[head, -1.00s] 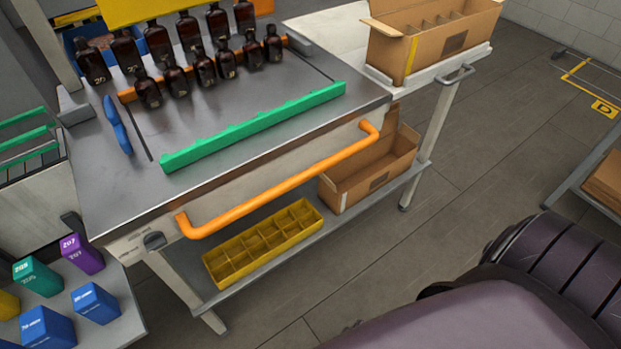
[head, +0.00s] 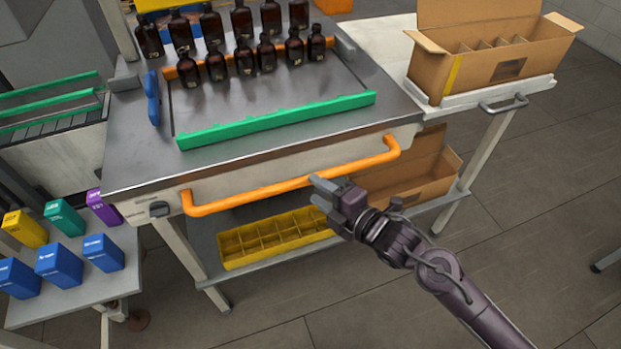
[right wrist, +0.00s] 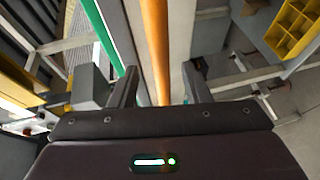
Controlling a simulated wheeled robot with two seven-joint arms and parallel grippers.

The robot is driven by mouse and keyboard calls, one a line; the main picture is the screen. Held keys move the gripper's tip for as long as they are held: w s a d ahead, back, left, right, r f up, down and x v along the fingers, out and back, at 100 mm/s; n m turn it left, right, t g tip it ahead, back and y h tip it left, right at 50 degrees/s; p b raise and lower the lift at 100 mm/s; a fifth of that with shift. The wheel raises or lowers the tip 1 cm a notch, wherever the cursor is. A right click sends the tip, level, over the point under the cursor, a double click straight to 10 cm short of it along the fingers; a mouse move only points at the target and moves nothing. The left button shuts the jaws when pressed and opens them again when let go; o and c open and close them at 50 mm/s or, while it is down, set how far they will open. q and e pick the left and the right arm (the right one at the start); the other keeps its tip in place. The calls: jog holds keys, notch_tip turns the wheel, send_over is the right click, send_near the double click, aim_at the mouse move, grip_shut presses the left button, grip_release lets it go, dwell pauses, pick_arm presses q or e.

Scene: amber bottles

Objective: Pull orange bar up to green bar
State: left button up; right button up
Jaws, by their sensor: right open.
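An orange handle bar (head: 290,185) runs along the front of the metal table. A second, straight orange bar (head: 170,73) lies on the table between two rows of amber bottles (head: 216,66), which partly hide it. The notched green bar (head: 275,121) lies near the table's front edge, in front of the bottles. My right gripper (head: 320,193) is open and empty, just in front of the right half of the handle bar. In the right wrist view, the handle bar (right wrist: 156,50) shows between the open fingers (right wrist: 161,92). My left gripper is not in view.
A blue handle (head: 152,98) lies left of the green bar. An open cardboard box (head: 490,72) stands on the side shelf at right. Below are a yellow divided crate (head: 270,245) and another box (head: 425,185). Colored boxes (head: 60,262) stand at lower left.

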aim_at(308, 183)
jog(key=p+x, duration=0.1)
jog(key=x, duration=0.4)
jog(key=shift+w+d, duration=0.1)
jog(key=shift+w, duration=0.05)
jog(key=shift+w+a+f, duration=0.1)
jog(key=shift+w+a, duration=0.1)
jog(key=shift+a, duration=0.1)
grip_shut()
